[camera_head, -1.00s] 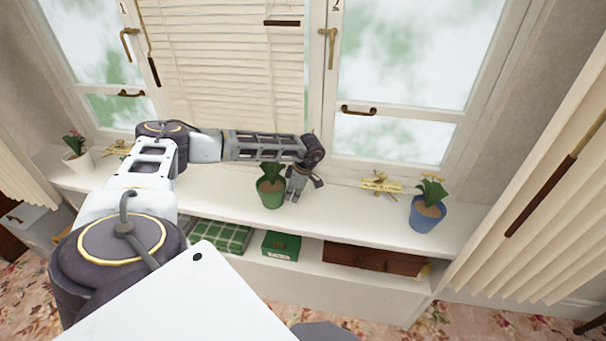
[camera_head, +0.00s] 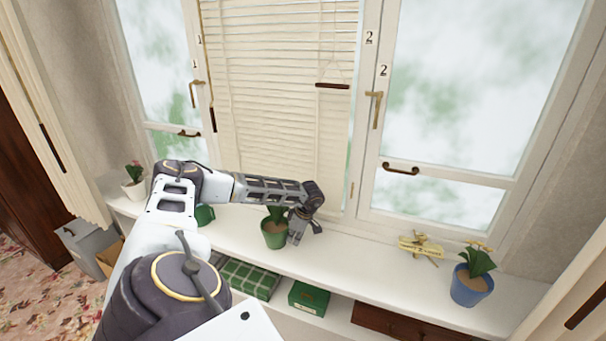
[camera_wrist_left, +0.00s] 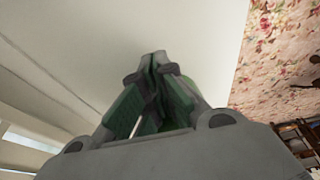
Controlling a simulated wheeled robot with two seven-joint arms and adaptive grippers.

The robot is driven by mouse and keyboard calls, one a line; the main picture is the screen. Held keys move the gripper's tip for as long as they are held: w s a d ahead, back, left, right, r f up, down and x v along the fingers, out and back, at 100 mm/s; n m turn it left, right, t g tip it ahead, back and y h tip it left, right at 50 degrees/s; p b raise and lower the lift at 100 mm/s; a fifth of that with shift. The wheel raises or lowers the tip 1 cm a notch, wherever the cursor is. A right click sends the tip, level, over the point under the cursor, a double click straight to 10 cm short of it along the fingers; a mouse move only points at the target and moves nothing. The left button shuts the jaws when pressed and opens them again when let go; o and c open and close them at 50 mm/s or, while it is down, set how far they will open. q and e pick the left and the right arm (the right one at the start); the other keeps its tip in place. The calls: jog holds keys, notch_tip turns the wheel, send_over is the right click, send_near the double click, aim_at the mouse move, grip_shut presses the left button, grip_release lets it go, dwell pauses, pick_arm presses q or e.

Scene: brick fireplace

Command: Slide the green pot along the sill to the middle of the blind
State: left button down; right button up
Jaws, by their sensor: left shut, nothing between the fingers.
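The green pot (camera_head: 274,236) with a leafy plant stands upright on the white sill (camera_head: 350,272), in front of the lower part of the cream blind (camera_head: 275,110). My right gripper is not in view.
A blue pot (camera_head: 471,287) and a small yellow model (camera_head: 422,248) stand to the right on the sill. A white pot (camera_head: 134,187) stands at the far left. A green object (camera_head: 205,214) sits partly behind my left arm. A green box (camera_head: 309,297) lies below.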

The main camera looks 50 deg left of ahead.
aim_at(284, 235)
pick_arm(q)
jog(key=shift+s+a, duration=0.6)
jog(key=shift+a, duration=0.35)
jog(key=shift+s+a, duration=0.55)
jog(key=shift+a, duration=0.35)
